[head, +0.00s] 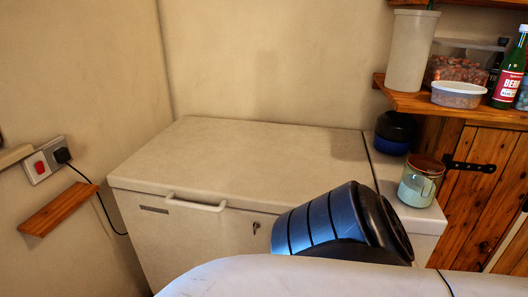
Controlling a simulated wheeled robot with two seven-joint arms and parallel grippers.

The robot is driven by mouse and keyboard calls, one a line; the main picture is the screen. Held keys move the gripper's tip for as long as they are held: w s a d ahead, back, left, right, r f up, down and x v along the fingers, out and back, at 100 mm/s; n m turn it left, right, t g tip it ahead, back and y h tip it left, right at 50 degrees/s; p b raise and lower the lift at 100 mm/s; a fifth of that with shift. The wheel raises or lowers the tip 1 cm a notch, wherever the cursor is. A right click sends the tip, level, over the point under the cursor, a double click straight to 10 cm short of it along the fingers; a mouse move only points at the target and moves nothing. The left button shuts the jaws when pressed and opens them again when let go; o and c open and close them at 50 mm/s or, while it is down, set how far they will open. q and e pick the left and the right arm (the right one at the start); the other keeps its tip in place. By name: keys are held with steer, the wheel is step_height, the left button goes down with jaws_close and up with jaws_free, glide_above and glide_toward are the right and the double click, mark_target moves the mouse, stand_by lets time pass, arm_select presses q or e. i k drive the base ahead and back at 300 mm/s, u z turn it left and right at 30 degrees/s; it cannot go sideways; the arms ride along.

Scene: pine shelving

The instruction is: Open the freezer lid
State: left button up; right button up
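The white chest freezer (190,235) stands in the corner against the walls. Its lid (250,155) lies flat and looks shut. A white bar handle (196,203) sits at the lid's front edge, left of centre. A small keyhole lock (256,227) is on the front face, right of the handle. Neither of my grippers shows in the head view. A dark blue and black ribbed shape in the foreground hides the freezer's front right part; I cannot tell for certain whether it is one of my arm links.
A socket (44,160) and small wooden ledge (58,208) are at left. The lid top is clear.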

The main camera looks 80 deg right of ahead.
mark_target(276, 168)
steer(key=z, duration=2.2)
steer(key=k, duration=0.45)
steer(key=u, duration=0.05)
steer(key=i, duration=1.05)
steer(key=u, duration=0.8)
